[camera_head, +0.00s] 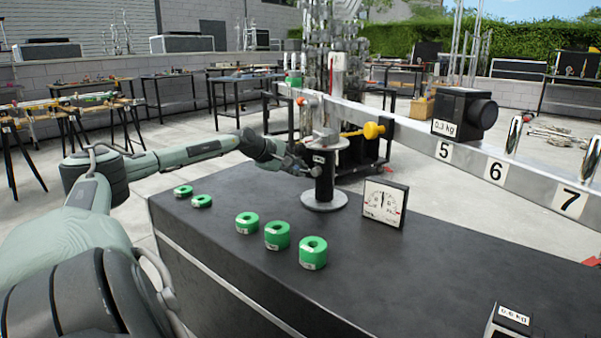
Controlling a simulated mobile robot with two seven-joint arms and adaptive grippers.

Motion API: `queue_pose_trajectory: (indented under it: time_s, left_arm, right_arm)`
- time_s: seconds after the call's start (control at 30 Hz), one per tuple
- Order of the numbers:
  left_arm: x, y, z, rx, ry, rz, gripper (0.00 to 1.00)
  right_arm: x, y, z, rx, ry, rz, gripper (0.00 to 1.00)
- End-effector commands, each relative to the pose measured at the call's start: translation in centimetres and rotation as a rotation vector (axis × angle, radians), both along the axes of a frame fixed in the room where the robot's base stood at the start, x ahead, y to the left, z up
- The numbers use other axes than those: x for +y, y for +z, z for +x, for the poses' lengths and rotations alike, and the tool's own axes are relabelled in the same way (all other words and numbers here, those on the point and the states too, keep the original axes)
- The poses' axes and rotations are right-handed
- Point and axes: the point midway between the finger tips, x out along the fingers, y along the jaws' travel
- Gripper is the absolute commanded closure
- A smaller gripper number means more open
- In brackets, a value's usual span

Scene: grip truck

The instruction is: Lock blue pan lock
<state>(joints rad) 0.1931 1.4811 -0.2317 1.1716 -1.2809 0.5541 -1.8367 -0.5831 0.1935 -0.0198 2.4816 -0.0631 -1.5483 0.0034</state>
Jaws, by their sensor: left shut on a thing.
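My left arm reaches in from the left, and its gripper (300,167) is at the black post of the balance stand (325,196). The gripper is shut on a small part at the side of the post. Its fingers and the post hide most of that part, and I cannot tell its colour. No clearly blue lock shows. A long grey beam (408,132) with the numbers 5, 6 and 7 runs from the stand to the right. A yellow knob (372,131) sticks out near the post. My right gripper is not in view.
Several green ring weights (277,236) stand on the dark bench (400,285) left of the stand. A dial gauge (384,203) stands to its right. A black 0.3 kg weight (462,112) sits on the beam, and a 0.6 kg weight (509,322) at the front right.

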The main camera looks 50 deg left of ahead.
Motion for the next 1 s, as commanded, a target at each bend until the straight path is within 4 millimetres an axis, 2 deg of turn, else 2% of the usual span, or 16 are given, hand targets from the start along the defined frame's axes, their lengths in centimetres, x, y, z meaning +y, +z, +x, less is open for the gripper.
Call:
queue_pose_trajectory:
  time_s: [0.17,0.3,0.83,0.87,1.0]
  left_arm:
    - [0.41,0.27,-0.26,0.03,0.005,0.088,1.0]
    - [0.46,0.47,-0.26,0.038,0.006,0.127,1.0]
    - [0.53,0.74,-0.23,0.043,0.007,0.154,1.0]
    - [0.54,0.75,-0.23,0.043,0.007,0.154,0.89]
    - [0.54,0.8,-0.22,0.042,0.007,0.153,0.72]
  right_arm:
    - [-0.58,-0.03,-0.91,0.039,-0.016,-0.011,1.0]
    - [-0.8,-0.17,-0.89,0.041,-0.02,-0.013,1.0]
    - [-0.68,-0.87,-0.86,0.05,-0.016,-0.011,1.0]
    - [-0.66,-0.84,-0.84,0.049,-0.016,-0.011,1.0]
    - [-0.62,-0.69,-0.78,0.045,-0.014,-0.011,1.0]
